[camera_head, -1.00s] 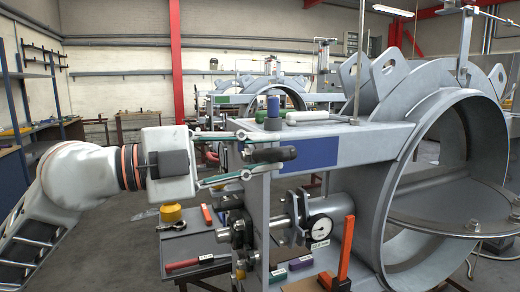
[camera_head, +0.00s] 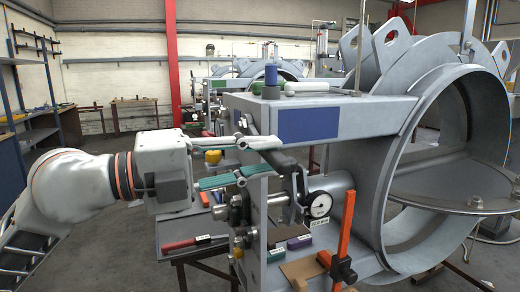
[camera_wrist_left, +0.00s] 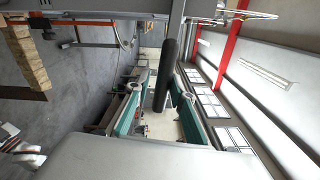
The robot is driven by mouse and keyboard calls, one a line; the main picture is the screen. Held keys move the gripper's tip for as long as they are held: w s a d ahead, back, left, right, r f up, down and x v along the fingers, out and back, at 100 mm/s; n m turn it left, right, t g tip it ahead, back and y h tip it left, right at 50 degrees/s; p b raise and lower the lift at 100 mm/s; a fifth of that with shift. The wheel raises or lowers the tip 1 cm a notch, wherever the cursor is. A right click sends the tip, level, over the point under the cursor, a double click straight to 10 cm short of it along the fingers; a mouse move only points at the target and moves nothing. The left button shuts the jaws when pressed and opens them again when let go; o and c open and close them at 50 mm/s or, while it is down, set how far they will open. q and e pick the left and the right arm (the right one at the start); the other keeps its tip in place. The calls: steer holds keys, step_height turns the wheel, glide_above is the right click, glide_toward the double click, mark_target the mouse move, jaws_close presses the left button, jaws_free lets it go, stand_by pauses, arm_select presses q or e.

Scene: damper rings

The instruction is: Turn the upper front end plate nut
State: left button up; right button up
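The grey end plate (camera_head: 257,212) stands upright at the near end of the beam, left of the large round damper ring (camera_head: 385,190). In the left wrist view the black handle (camera_wrist_left: 168,70) runs between the open fingers, with gaps visible on both sides. My right gripper is not in view.
A dial gauge (camera_head: 318,204) sits on the shaft right of the plate. An orange clamp (camera_head: 344,235) stands in front. A tray (camera_head: 205,228) with a red tool (camera_head: 180,244) lies low at left. Free floor lies at left.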

arm_select(q)
steer(key=shift+f+m, duration=0.3)
steer(key=shift+f, duration=0.15)
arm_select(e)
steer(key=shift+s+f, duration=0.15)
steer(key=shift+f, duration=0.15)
